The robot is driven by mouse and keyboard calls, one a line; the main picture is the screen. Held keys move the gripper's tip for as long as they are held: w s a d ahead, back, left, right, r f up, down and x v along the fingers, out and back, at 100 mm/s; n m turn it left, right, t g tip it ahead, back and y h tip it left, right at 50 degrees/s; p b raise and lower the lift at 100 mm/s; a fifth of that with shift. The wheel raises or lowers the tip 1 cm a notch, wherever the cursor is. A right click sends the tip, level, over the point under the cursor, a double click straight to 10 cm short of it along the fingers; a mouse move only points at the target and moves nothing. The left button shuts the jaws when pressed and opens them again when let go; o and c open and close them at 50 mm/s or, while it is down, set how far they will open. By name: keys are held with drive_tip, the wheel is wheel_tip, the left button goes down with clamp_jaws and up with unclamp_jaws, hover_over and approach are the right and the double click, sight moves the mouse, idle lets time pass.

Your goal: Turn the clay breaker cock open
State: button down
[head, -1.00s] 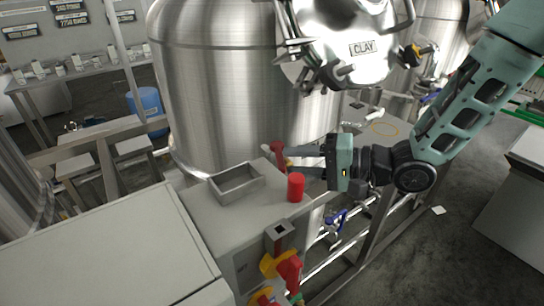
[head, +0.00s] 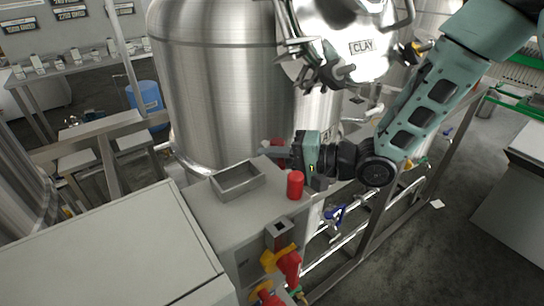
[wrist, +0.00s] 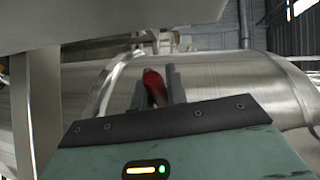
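The clay tank is the steel vessel whose funnel-like steel part carries a CLAY label (head: 362,47) in the head view. A red handle (wrist: 155,88) shows between my gripper's two grey fingers in the wrist view. In the head view it is mostly hidden behind my gripper (head: 276,151), which points left above the grey cabinet top beside the tank. The fingers stand on either side of the handle, close to it; whether they press on it I cannot tell. I cannot read a label naming this handle as the breaker cock.
A red cylinder (head: 295,185) stands just below my gripper on the cabinet top, near an open grey tray (head: 238,181). Valves with yellow and red handles (head: 287,264) are on the cabinet's front. A blue-handled valve (head: 336,215) sits on the pipes at right.

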drive_tip(key=n+g+p, duration=0.2)
drive_tip(key=p, duration=0.1)
drive_tip(key=d+g+p, duration=0.1)
drive_tip(key=shift+d+r+n+g+y, duration=0.1)
drive_tip(key=shift+r+n+g+y, duration=0.2)
drive_tip(key=shift+n+g+y, duration=0.1)
drive_tip(key=shift+d+f+n+g+p, duration=0.15)
drive_tip(key=shift+d+n+g+p, duration=0.05)
drive_tip(key=shift+n+g+p, duration=0.4)
drive_tip(key=shift+d+f+n+g+p, duration=0.1)
drive_tip(key=shift+d+n+g+p, duration=0.1)
drive_tip(key=shift+n+g+p, duration=0.35)
drive_tip(key=c, duration=1.4)
unclamp_jaws()
drive_tip(key=shift+d+f, duration=0.1)
drive_tip(key=shift+d, duration=0.05)
drive_tip(key=w+d+r+b, duration=0.1)
drive_tip(key=d+r+b, duration=0.2)
drive_tip(key=d, duration=1.4)
drive_tip(key=b, duration=0.3)
drive_tip(key=shift+w, duration=0.25)
drive_tip(key=shift+a+r, duration=0.1)
